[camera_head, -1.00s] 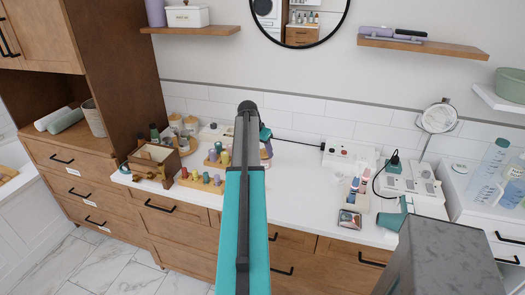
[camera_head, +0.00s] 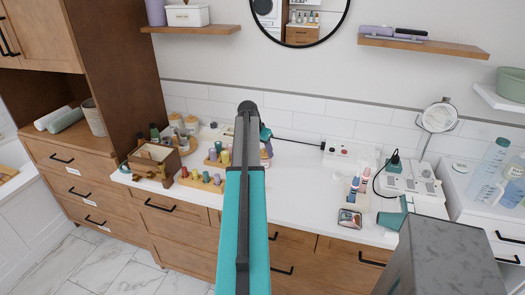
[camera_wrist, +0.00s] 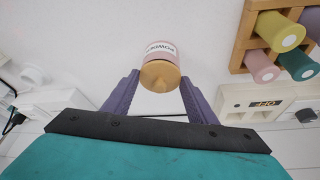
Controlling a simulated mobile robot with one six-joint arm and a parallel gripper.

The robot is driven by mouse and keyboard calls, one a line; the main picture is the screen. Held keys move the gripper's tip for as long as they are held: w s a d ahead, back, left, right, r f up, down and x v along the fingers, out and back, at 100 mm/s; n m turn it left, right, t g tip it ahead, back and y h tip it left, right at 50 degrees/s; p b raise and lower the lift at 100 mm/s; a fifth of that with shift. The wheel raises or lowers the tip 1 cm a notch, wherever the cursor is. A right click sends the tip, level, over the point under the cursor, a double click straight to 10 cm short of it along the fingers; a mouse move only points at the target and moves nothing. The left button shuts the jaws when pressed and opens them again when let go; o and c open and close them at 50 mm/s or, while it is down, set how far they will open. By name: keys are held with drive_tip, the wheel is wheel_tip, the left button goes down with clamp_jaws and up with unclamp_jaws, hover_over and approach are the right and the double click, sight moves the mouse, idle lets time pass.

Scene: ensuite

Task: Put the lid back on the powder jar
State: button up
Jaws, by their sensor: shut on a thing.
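The pink powder jar (camera_wrist: 155,48), with a white label reading POWDER, is in the wrist view, just beyond my fingertips. The round tan lid (camera_wrist: 160,76) with a small knob is between the tips of my purple gripper (camera_wrist: 160,84), which is shut on it. The lid overlaps the jar's end in this view; I cannot tell whether it rests on the jar or is just apart from it. In the head view my arm hides most of the gripper, the lid and the jar.
A wooden rack (camera_wrist: 243,42) of coloured bottles stands close to the jar. A box marked OFF (camera_wrist: 265,102) is nearby. In the head view, a wooden box (camera_head: 153,158) stands left on the white counter and a teal hairdryer (camera_head: 392,219) lies right. The middle counter (camera_head: 300,185) is clear.

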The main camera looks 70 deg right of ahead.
drive_tip(key=o, duration=1.6)
drive_tip(key=shift+r, duration=0.2)
drive_tip(key=shift+r+p, duration=1.6)
drive_tip(key=shift+r, duration=1.75)
clamp_jaws()
drive_tip(key=shift+f+b, duration=1.15)
drive_tip(key=shift+f, duration=1.3)
drive_tip(key=shift+r, duration=0.15)
